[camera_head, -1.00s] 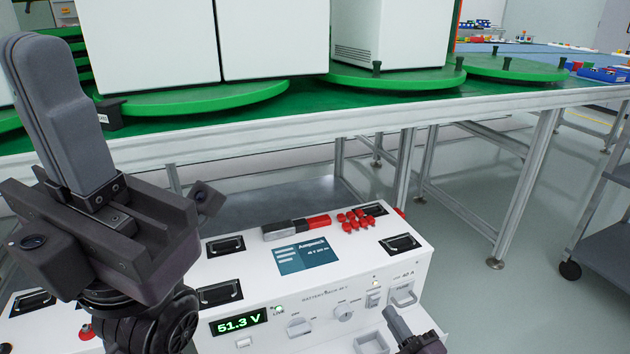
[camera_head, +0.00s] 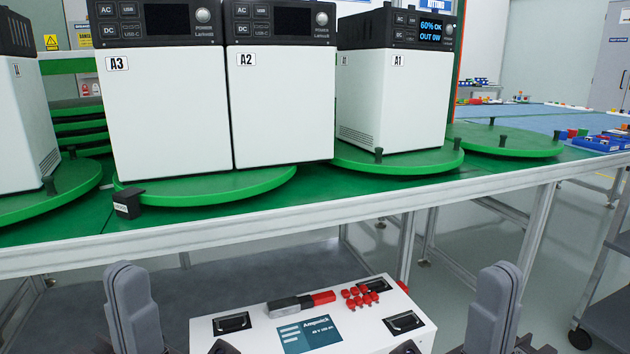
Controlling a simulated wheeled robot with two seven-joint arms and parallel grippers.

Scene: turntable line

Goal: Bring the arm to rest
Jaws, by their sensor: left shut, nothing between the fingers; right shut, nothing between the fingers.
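My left gripper (camera_head: 133,308) stands upright at the lower left, beside the white battery box. Its fingers are together and nothing is between them. My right gripper (camera_head: 494,308) stands upright at the lower right, on the other side of the box. It is also shut and empty. Both grippers are in front of the turntable bench and apart from it. The bottom edge of the picture cuts off the arms below them.
The white battery box (camera_head: 365,335) carries a red-and-black connector (camera_head: 301,303) and several red caps (camera_head: 360,297). Behind it, white power units A3 (camera_head: 168,120), A2 (camera_head: 283,115) and A1 (camera_head: 390,100) stand on green turntables. A grey cart (camera_head: 608,290) is at the right.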

